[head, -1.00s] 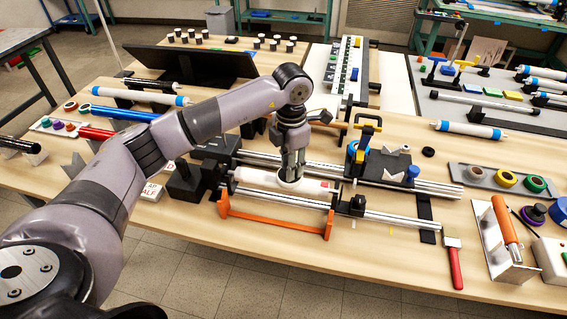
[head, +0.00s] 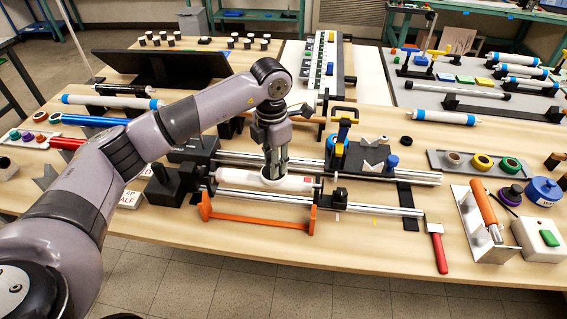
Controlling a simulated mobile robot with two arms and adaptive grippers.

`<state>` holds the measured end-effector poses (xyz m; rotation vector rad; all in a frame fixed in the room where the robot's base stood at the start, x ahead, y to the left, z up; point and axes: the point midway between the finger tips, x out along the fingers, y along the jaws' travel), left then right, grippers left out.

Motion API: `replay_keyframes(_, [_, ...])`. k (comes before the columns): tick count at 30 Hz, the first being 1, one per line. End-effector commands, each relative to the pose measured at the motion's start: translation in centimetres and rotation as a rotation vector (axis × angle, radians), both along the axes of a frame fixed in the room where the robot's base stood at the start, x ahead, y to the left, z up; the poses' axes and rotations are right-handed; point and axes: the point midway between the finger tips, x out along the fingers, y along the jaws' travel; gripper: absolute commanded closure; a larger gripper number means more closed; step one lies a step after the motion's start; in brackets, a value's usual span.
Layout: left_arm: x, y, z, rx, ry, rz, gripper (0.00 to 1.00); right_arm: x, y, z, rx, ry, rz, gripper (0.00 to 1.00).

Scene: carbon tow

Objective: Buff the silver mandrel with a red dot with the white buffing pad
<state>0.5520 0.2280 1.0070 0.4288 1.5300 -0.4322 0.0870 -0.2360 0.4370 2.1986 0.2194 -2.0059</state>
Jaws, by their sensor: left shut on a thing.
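The mandrel (head: 298,185) is a pale, silvery-white tube lying level in the winding rig in the head view, with a small red mark near its right end. My left gripper (head: 274,171) points down over the middle of the mandrel. It is shut on the white buffing pad (head: 272,182), a low rounded piece mostly covered by the fingers. The pad appears to rest on the top of the mandrel; exact contact is hard to tell at this size. My right gripper is not in view.
Steel rails (head: 380,208) run along the rig, with an orange bar (head: 255,222) in front and a black block (head: 160,186) at its left. A blue-and-yellow clamp (head: 342,135) stands behind right. A red-handled brush (head: 438,250) lies front right.

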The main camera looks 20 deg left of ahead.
Motion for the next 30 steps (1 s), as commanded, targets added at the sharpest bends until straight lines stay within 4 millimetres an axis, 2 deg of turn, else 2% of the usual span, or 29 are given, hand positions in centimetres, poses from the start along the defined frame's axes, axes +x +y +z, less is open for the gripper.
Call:
replay_keyframes(8, [-0.3,1.2,0.0,0.0,-0.001,-0.001,1.0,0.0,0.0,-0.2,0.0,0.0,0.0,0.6])
replay_keyframes(18, [-1.1,4.4,-0.2,0.001,-0.001,0.002,1.0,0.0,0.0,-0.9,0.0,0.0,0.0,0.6])
replay_keyframes(30, [-1.6,6.6,-0.3,0.001,0.0,0.003,1.0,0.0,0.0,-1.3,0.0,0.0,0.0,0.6])
